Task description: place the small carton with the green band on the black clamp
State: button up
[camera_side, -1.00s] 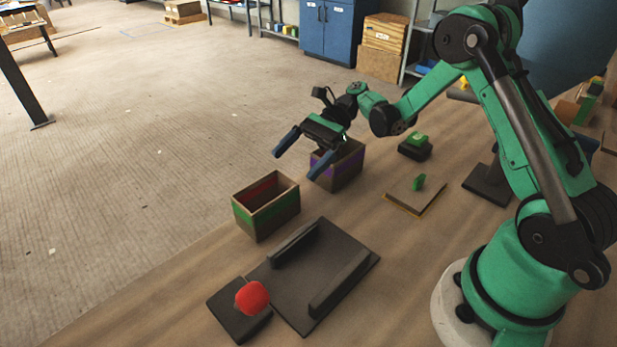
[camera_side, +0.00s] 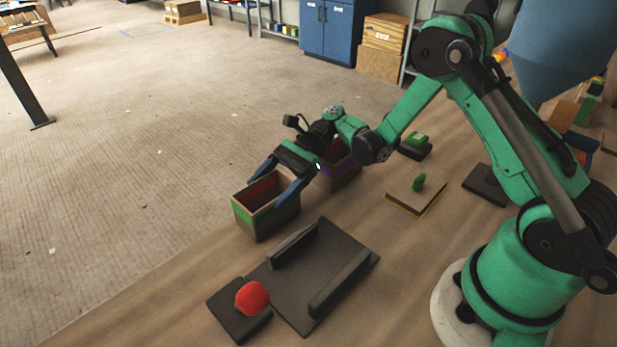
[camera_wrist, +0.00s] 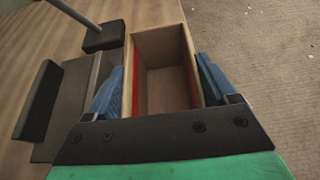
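The small open-topped carton with the green band (camera_side: 252,222) stands upright on the table, left of the middle in the side view. In the wrist view the carton (camera_wrist: 165,45) is seen from above, empty, with red on its inner walls. My gripper (camera_side: 269,190) is open, its two blue fingers lowered on either side of the carton. In the wrist view my gripper (camera_wrist: 160,78) has its fingers beside opposite walls, with slight gaps. The black clamp (camera_side: 322,263), a flat plate with two raised jaws, lies in front of the carton with nothing between the jaws.
A similar carton with a purple band (camera_side: 345,172) stands just behind, partly hidden by my gripper. A red knob (camera_side: 252,298) on a black block adjoins the clamp. A board with a green knob (camera_side: 419,182) and a black block with a green top (camera_side: 417,139) are to the right.

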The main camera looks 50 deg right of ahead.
jog(key=shift+c, duration=0.8)
jog(key=shift+r, duration=0.15)
notch_tip(320, 180, up, 19)
jog(key=w+d+r+m+t+h, duration=0.35)
jog(key=d+m+t+h, duration=0.35)
jog(key=m+t+h, duration=0.5)
jog(key=s+a+f+n+g+y, duration=0.2)
jog(key=a+n+g+y, duration=0.5)
jog(key=n+g+y, duration=0.4)
jog(key=shift+s+f+n+g+y, duration=0.4)
jog(key=shift+s+n+g, duration=0.1)
jog(key=shift+s, duration=0.25)
